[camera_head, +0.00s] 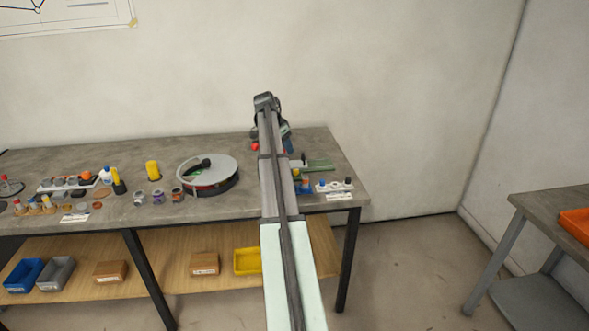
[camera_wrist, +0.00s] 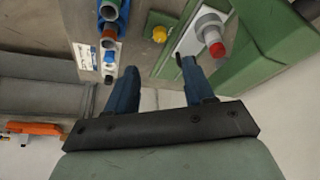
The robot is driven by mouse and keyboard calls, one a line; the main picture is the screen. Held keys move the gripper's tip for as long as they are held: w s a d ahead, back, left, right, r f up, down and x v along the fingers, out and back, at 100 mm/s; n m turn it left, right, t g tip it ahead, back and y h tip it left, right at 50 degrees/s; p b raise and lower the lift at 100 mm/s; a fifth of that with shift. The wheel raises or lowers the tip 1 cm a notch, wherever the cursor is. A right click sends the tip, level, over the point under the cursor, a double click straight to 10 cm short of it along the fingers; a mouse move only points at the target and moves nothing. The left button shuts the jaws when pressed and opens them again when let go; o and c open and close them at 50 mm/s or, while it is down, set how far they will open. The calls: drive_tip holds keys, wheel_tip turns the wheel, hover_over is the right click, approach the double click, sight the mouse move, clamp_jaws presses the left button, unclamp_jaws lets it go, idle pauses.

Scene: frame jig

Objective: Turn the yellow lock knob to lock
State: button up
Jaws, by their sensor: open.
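The yellow lock knob (camera_wrist: 159,34) shows in the wrist view as a small round knob on a green plate, at the top middle. My gripper (camera_wrist: 156,66) has its two blue fingers spread apart, with nothing between them. The knob appears just past the fingertips, between their lines and apart from both. In the head view my arm reaches over the bench, and my gripper's blue fingers (camera_head: 288,141) show partly behind it. The knob's turn position is too small to tell.
A grey cylinder with a red tip (camera_wrist: 213,42) stands on a white rail beside the right finger. Blue and brown round parts (camera_wrist: 109,30) lie left of the knob. A round turntable (camera_head: 222,163) stands left of my arm. A green block (camera_head: 319,165) lies right.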

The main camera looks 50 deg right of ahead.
sight(296, 170)
drive_tip(key=x, duration=1.3)
drive_tip(key=shift+d, duration=0.1)
drive_tip(key=shift+c, duration=0.5)
clamp_jaws()
